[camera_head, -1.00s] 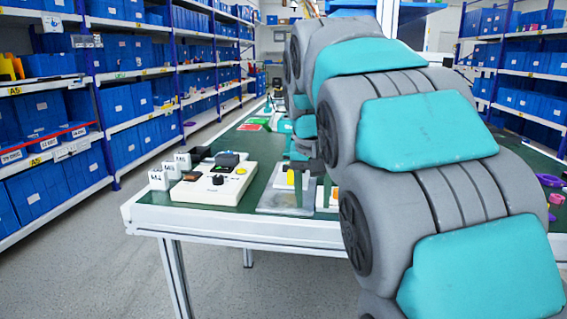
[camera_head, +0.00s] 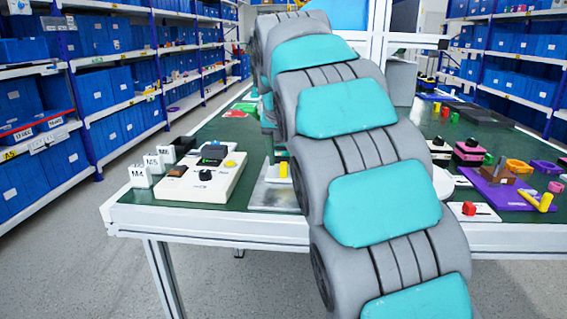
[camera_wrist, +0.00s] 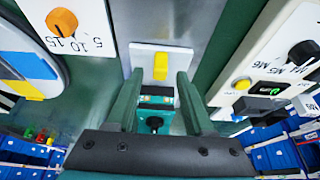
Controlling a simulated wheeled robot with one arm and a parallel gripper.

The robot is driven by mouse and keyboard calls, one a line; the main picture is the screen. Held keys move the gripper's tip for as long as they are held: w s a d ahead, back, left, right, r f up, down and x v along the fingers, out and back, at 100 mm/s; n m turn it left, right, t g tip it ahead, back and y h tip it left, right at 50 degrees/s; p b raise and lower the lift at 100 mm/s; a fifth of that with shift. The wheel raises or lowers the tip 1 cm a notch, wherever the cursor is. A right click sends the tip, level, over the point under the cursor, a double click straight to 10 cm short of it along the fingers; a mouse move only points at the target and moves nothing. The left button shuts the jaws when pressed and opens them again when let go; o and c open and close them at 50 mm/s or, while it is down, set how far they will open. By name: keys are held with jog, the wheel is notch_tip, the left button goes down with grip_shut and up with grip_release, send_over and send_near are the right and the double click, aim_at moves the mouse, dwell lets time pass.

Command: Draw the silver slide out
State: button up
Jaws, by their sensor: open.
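A silver plate (camera_head: 270,198) lies at the front edge of the green table in the head view, with a white block and a yellow handle (camera_head: 283,169) on it. I take this as the silver slide, but cannot tell its exact outline. In the wrist view, a yellow handle (camera_wrist: 160,66) stands on a white plate (camera_wrist: 140,58), with grey metal (camera_wrist: 165,20) beyond. My gripper (camera_wrist: 160,75) is open, its two dark green fingers on either side of the yellow handle, with gaps visible. Contact cannot be told. In the head view my arm hides the gripper.
A cream panel (camera_head: 190,190) with a black knob and yellow button stands left of the silver plate. White labelled blocks (camera_head: 140,176) are beside it. An orange dial knob (camera_wrist: 62,22) is at the wrist view's upper left. A purple tray (camera_head: 490,185) lies far right.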

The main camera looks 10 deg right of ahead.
jog(key=shift+x, duration=1.2)
jog(key=shift+c, duration=0.3)
grip_shut()
